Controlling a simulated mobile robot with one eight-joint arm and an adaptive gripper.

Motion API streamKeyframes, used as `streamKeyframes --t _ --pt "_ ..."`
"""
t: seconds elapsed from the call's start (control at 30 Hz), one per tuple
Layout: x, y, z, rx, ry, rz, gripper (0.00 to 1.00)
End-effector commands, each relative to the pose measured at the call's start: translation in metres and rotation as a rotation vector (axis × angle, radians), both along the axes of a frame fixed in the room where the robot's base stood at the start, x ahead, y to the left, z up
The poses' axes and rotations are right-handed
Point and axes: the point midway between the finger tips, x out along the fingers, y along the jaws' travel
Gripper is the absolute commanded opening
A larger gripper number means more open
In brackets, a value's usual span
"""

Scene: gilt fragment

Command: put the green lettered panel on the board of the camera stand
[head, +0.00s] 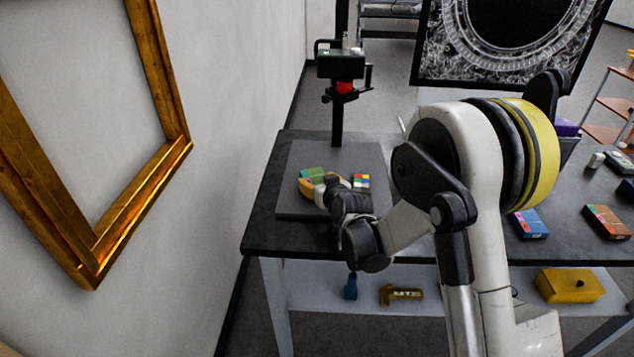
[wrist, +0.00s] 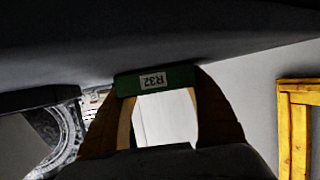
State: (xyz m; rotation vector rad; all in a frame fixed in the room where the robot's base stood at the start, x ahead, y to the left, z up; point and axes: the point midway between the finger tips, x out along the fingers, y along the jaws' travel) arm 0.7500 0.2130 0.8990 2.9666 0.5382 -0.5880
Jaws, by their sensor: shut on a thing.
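The green panel (head: 312,174) shows in the head view over the left part of the camera stand's grey board (head: 300,155). In the wrist view the green panel (wrist: 181,77) carries a white label that reads R32 upside down. My gripper (head: 310,182) is shut on the panel; in the wrist view its brown fingers (wrist: 155,84) hold it at both ends. I cannot tell whether the panel touches the board. The camera stand (head: 337,115) rises from the back of the board with a black camera on top. My arm hides part of the board's right side.
A small multicoloured chart (head: 361,181) lies on the board right of my gripper. A gilt frame (head: 160,110) hangs on the left wall. A blue box (head: 531,224) and an orange-brown box (head: 606,222) lie on the table at right. A yellow box (head: 569,285) sits on the lower shelf.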

Motion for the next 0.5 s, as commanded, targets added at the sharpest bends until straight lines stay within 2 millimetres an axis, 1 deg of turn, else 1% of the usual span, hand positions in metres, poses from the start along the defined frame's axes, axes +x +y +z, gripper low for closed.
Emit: streamKeyframes --t 0.03,0.07,0.1,0.4,0.5 --pt "0.0001 -0.0001 -0.0033 0.0 0.0 0.0 0.29" --pt "0.0 -0.0001 -0.0022 0.0 0.0 0.0 0.7" --pt "0.0001 -0.0001 -0.0017 0.0 0.0 0.0 0.82" --pt "0.0 -0.0001 -0.0011 0.0 0.0 0.0 0.83" --pt "-0.0001 0.0 0.0039 0.0 0.0 0.0 0.83"
